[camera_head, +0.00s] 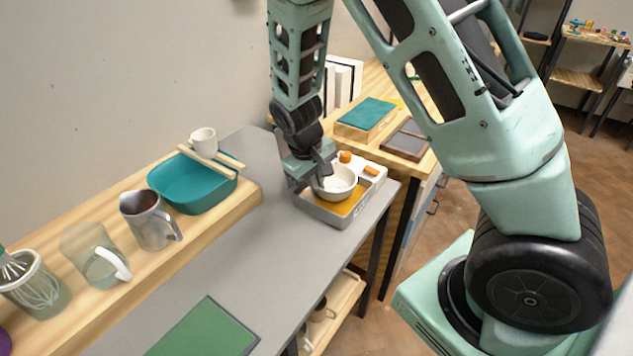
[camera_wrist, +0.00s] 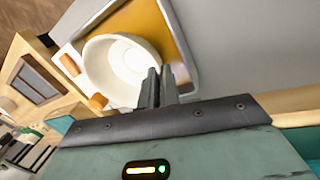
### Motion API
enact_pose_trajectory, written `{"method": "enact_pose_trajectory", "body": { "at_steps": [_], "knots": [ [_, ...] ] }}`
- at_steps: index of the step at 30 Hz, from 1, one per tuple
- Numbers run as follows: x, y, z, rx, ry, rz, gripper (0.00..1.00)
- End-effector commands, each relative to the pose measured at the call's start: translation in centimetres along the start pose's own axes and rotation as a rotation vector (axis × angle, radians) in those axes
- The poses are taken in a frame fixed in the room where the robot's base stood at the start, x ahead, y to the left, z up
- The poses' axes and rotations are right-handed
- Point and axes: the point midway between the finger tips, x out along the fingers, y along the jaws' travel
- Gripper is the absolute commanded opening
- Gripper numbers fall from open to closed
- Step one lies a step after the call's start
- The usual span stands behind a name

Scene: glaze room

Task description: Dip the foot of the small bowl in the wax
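The small white bowl (camera_head: 336,184) is upright over the orange-yellow wax (camera_head: 352,205) in a shallow grey-and-white warmer (camera_head: 324,217). My gripper (camera_head: 325,169) comes down from above at the bowl's left side. In the wrist view the two dark fingertips (camera_wrist: 160,86) are close together and pinch the rim of the bowl (camera_wrist: 122,66). Wax (camera_wrist: 142,20) shows beside the bowl there. The bowl's foot is hidden, so I cannot tell whether it touches the wax.
The warmer has orange knobs (camera_head: 345,157). A pitcher (camera_head: 150,220) and a glass jug (camera_head: 95,256) stand on the wooden shelf. The grey table (camera_head: 250,240) is clear before a green mat (camera_head: 207,330).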

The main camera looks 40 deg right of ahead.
Motion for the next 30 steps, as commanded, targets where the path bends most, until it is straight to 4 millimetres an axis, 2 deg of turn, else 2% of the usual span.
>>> {"method": "enact_pose_trajectory", "body": {
  "at_steps": [30],
  "knots": [
    [0.9, -0.2, -0.02, 0.0, 0.001, 0.0, 0.0]
  ]
}}
